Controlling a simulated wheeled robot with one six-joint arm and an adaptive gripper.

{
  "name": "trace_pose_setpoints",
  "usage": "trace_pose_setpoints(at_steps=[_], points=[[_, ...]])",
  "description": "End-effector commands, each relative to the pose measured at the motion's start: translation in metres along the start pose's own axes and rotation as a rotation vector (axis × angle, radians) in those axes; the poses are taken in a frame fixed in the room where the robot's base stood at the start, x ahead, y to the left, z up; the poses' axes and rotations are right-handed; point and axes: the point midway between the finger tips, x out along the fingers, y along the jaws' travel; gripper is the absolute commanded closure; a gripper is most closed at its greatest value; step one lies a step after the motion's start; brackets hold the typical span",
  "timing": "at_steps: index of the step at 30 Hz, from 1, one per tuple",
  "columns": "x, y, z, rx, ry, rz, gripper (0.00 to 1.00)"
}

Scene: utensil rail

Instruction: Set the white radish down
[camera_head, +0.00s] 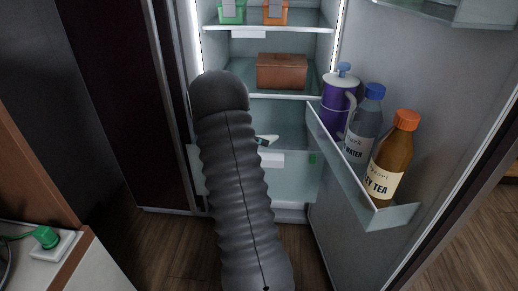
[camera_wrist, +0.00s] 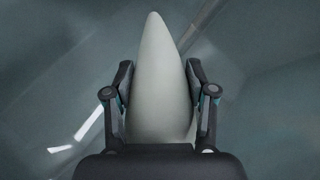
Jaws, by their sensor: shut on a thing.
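In the wrist view the white radish (camera_wrist: 158,85) is a pale, tapered root with its tip pointing up in the picture. My gripper (camera_wrist: 158,88) is shut on it, with one dark finger against each side. The radish's lower end is hidden behind the gripper body. In the head view my dark ribbed arm reaches into the open fridge and hides most of the gripper. Only a small light piece with a bluish edge shows beside the arm, and I cannot tell what it is. What lies directly beneath the radish is a blurred grey surface.
The fridge shelf (camera_head: 262,92) above holds a brown box (camera_head: 282,71). The top shelf holds a green container (camera_head: 231,12) and an orange container (camera_head: 275,12). The door bin (camera_head: 391,216) on the right holds a purple jug (camera_head: 337,105), a water bottle (camera_head: 364,128) and a tea bottle (camera_head: 393,158).

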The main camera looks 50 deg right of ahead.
Motion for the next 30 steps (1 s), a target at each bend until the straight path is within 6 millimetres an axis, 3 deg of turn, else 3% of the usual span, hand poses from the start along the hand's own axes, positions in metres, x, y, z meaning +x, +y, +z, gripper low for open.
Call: trace_pose_setpoints(at_steps=[10, 30], points=[[0.022, 0.009, -0.029, -0.001, 0.000, 0.000, 1.00], [0.029, 0.012, -0.039, 0.000, 0.000, 0.000, 1.00]])
